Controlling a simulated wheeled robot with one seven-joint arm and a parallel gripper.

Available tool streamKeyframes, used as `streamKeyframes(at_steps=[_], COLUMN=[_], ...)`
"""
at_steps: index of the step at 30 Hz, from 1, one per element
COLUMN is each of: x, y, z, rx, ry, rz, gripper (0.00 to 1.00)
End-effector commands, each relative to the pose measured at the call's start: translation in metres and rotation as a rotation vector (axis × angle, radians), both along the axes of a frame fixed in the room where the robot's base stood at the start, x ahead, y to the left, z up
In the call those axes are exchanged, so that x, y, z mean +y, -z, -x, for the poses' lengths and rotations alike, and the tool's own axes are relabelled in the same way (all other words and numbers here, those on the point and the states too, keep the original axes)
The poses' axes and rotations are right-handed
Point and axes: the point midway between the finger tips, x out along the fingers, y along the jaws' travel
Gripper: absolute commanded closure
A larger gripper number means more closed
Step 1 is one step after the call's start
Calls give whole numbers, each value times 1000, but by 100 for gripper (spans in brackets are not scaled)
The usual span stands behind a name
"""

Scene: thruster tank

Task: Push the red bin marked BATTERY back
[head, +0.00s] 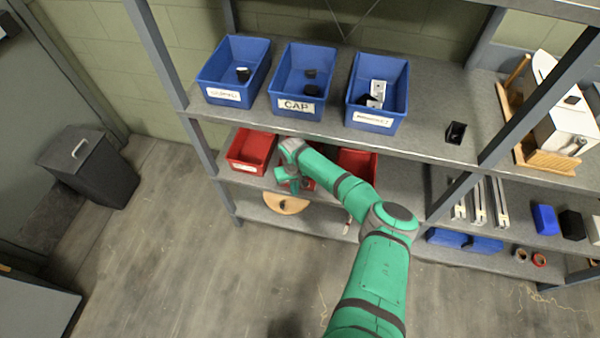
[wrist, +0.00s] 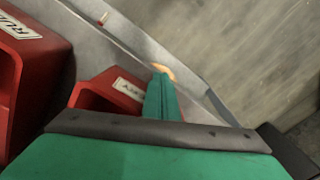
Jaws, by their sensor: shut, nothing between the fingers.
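A red bin with a white label ending in what looks like "RY" (wrist: 97,93) sits at the middle of the wrist view. I take it for the BATTERY bin, though the label's start is hidden. My gripper (wrist: 162,98) is shut and empty, with its green fingers beside the label end of this bin. I cannot tell whether they touch. In the head view my gripper (head: 292,184) is at the middle shelf's front, and my arm hides most of the bin behind it; only a sliver of red (head: 309,184) shows.
A red bin labelled "RUBB..." (wrist: 35,75) stands close by in the wrist view. Red bins flank my arm, left (head: 250,151) and right (head: 358,163). Above is the upper shelf (head: 330,133) with blue bins, including CAP (head: 300,106). The floor (head: 170,260) in front is clear.

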Motion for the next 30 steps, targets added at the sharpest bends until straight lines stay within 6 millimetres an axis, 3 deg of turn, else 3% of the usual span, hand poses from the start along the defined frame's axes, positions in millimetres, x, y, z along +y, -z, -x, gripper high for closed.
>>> streamKeyframes(at_steps=[19, 30], x=[-5, -3], y=[0, 0], z=[-16, -5], rx=[0, 1], ry=[1, 1], rz=[0, 0], gripper=[100, 100])
